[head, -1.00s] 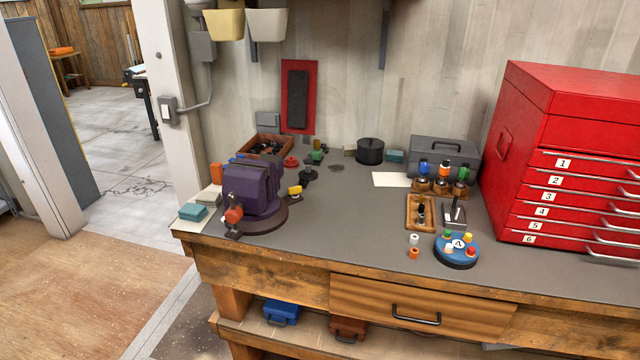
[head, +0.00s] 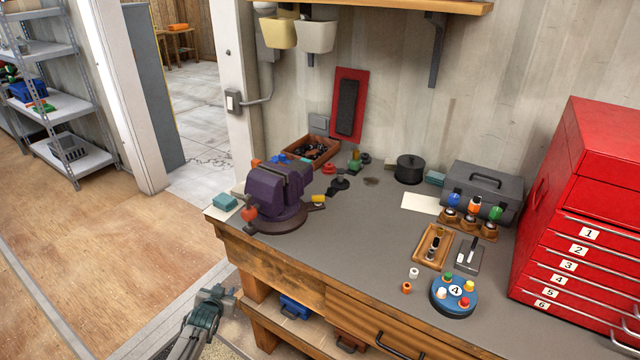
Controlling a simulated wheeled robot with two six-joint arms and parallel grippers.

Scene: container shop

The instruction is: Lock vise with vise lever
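The purple vise (head: 275,190) stands on a dark round base (head: 290,219) at the left end of the workbench. The vise lever (head: 250,213) shows as an orange-red knob with a dark part at the vise's front left side, near the bench edge. The rest of the lever is hard to make out. My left gripper (head: 222,298) is low in the picture, in front of and below the bench edge, well apart from the vise and lever. Its fingers are too small to tell open or shut, and I see nothing held. My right gripper is out of view.
A teal box (head: 225,201) lies at the bench corner left of the vise. A yellow item (head: 318,199) and dark small parts lie right of it. A wooden tray (head: 318,151) stands behind. The grey bench top (head: 370,240) is clear in the middle. A red tool chest (head: 575,190) is at right.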

